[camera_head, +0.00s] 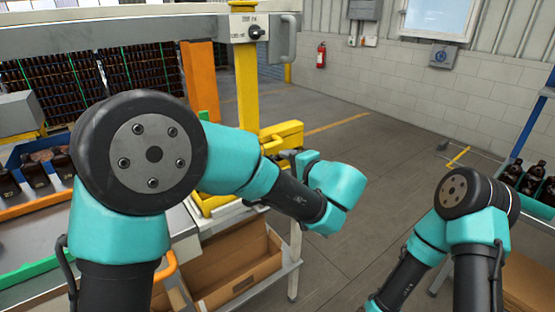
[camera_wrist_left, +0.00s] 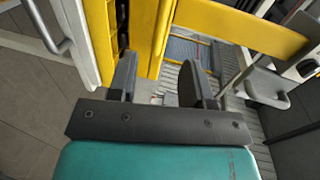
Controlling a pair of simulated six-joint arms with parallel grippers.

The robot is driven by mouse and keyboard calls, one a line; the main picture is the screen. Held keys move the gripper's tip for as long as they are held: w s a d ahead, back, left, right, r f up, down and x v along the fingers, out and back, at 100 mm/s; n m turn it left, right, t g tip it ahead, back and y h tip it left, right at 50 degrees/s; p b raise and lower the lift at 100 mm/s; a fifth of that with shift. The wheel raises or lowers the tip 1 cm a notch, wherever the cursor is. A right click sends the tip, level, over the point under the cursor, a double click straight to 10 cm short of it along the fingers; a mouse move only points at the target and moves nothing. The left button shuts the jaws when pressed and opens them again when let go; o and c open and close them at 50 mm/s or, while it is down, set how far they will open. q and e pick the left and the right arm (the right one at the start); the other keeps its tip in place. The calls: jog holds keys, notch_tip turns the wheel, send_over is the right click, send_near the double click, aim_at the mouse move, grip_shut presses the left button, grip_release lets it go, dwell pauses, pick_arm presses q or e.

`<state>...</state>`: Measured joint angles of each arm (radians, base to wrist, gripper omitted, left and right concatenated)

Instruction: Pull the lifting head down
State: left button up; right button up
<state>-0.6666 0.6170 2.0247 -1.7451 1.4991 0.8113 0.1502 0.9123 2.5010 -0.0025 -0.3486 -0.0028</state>
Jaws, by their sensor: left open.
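A yellow column (camera_head: 246,85) stands at the back centre in the head view, with a grey switch box (camera_head: 250,28) and a grey loop handle (camera_head: 285,38) near its top. A yellow block (camera_head: 283,132) sits lower on it; I cannot tell for sure which part is the lifting head. My left gripper (camera_head: 285,157) is beside this block, partly hidden by my wrist. In the left wrist view my left gripper (camera_wrist_left: 160,82) is open and empty, with yellow framework (camera_wrist_left: 235,25) beyond it. A grey handle (camera_wrist_left: 268,92) shows to its right. My right gripper is out of view.
An open cardboard box (camera_head: 235,275) sits on a low shelf below my left arm. Crates of amber bottles (camera_head: 35,175) stand at left, and another bottle crate (camera_head: 530,180) at right. The floor (camera_head: 365,150) between is mostly clear.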

pick_arm(q)
jog(key=shift+v, duration=1.1)
jog(key=shift+f, duration=0.1)
jog(key=s+a+f+g+h, duration=0.2)
jog(key=a+f+g, duration=0.2)
jog(key=f, duration=0.6)
jog(key=s+a+f+g+h, duration=0.1)
jog(key=s+a+f+g, duration=0.2)
jog(key=f, duration=0.6)
jog(key=s+a+f+g+h, duration=0.15)
jog(key=a+f+g, duration=0.3)
jog(key=f, duration=0.55)
jog(key=s+a+f+n+h, duration=0.4)
jog(key=s+a+f+n, duration=0.2)
jog(key=s+f, duration=0.2)
jog(key=s+a+f+n+h, duration=0.5)
jog(key=s+f, duration=0.3)
jog(key=f, duration=0.3)
jog(key=shift+s+a+f+n, duration=0.2)
jog(key=shift+a+f+n, duration=0.2)
jog(key=shift+a, duration=0.1)
